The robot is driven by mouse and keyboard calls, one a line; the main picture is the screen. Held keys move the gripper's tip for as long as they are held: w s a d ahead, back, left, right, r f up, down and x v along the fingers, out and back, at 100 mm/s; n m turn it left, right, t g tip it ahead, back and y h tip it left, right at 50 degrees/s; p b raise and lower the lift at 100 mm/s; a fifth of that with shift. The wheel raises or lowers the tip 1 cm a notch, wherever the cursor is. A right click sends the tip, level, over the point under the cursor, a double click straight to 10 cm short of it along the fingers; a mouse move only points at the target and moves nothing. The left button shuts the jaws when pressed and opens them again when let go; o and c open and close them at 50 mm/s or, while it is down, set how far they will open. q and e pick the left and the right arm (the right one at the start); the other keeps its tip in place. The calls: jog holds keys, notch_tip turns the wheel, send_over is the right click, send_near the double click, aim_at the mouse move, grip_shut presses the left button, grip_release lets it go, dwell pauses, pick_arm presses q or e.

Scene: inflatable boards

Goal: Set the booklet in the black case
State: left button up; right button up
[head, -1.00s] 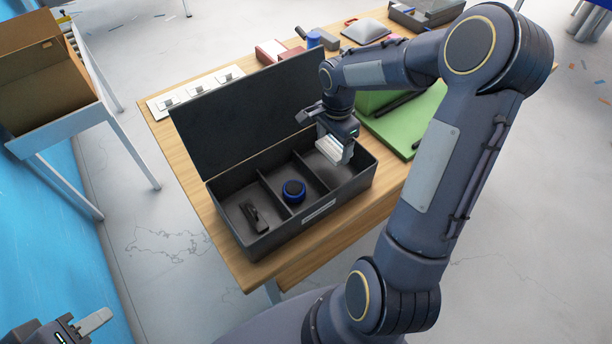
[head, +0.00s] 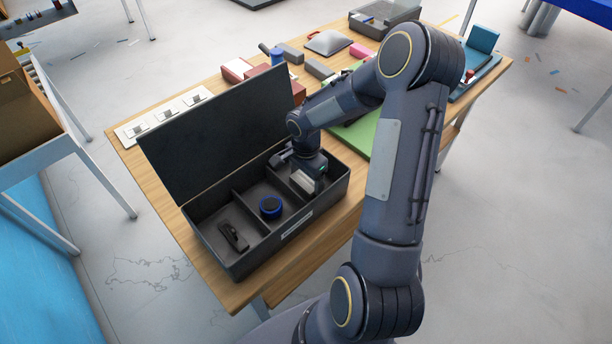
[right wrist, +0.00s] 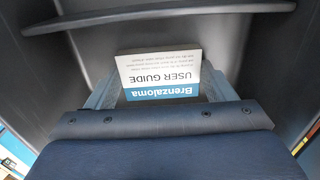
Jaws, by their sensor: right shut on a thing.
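The black case (head: 190,222) stands open on the table, with its lid raised at the back. It has three compartments. A dark clip-like item (head: 232,235) lies in the left one and a round blue-and-black item (head: 270,207) in the middle one. My right gripper (head: 306,184) reaches down into the right compartment. It is shut on the booklet (right wrist: 160,72), a white and blue "Brenzaloma USER GUIDE". In the right wrist view the case walls surround the booklet; I cannot tell whether it touches the floor. My left gripper is out of view.
A green board (head: 358,134) lies right of the case, partly behind my right arm. A white switch panel (head: 165,116) lies behind the lid. Boxes, a grey cushion (head: 328,42) and a grey tray (head: 385,18) crowd the table's far part.

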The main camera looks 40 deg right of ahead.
aim_at(306, 180)
jog(key=o, duration=1)
jog(key=shift+o, duration=0.3)
jog(key=shift+r+p, duration=0.15)
jog(key=shift+p, duration=0.15)
notch_tip(306, 180, up, 12)
jog(key=b, duration=0.2)
jog(key=s+a+r+n+t+y, duration=0.2)
jog(key=s+a+r+n, duration=0.1)
jog(key=s+a+n, duration=0.4)
jog(key=s+a+r+n+t+y, duration=0.1)
jog(key=s+a+r+n+t, duration=0.2)
jog(key=s+a+n, duration=0.4)
jog(key=s+r+n, duration=0.1)
jog(key=s, duration=0.3)
jog(key=shift+s+a+r+t+y, duration=0.15)
jog(key=shift+s+a+t+y, duration=0.15)
jog(key=shift+s+a+y, duration=0.1)
